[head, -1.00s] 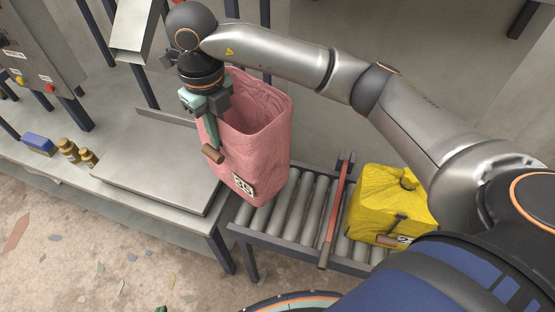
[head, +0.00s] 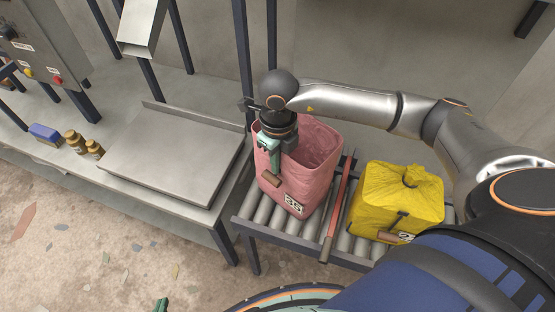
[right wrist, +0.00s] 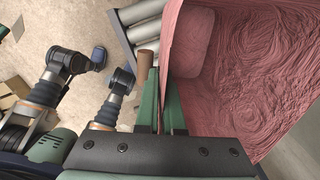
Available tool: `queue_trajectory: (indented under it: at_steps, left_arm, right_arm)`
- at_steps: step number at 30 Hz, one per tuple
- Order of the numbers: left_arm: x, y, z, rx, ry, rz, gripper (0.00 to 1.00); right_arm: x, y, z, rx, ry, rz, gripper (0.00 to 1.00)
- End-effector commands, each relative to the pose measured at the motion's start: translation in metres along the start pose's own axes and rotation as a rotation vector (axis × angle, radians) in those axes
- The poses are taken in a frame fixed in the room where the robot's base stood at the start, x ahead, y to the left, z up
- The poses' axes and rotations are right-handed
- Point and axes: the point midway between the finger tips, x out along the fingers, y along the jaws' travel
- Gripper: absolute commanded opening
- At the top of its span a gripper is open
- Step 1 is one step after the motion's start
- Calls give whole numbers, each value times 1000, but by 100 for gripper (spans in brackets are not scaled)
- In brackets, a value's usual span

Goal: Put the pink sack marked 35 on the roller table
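The pink sack marked 35 (head: 318,160) is open-topped and upright over the left part of the roller table (head: 248,226). Its base is at or just above the rollers; I cannot tell if it bears on them. My right gripper (head: 268,160) is shut on the near-left wall of the sack at its rim. In the right wrist view the fingers (right wrist: 162,105) pinch the pink wall (right wrist: 235,75), with the wooden toggle (right wrist: 146,62) beyond them. Only a green tip of my left gripper (head: 160,305) shows at the bottom edge, so its opening is unclear.
A yellow sack (head: 400,195) stands on the rollers to the right, beyond a red bar (head: 338,205) across the table. A chute (head: 142,25) hangs behind.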

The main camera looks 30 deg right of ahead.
Motion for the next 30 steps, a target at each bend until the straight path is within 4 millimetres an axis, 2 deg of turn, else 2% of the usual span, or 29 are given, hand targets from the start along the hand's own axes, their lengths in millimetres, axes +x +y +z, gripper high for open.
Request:
queue_trajectory:
  at_steps: [9,12,18,26,30]
  left_arm:
    - [3,-1,4,-1,-3,-1,0]
    - [2,0,4,-1,-5,-1,0]
    - [2,0,2,-1,-2,0,0]
    - [1,1,-3,-1,6,3,0]
    - [0,1,-5,0,10,2,0]
  right_arm:
    - [4,0,1,-1,-2,0,0]
    - [2,0,1,0,-1,0,14]
    - [2,0,0,0,-1,0,35]
    - [1,0,1,0,-1,0,35]
    - [-11,0,2,-1,-5,-1,35]
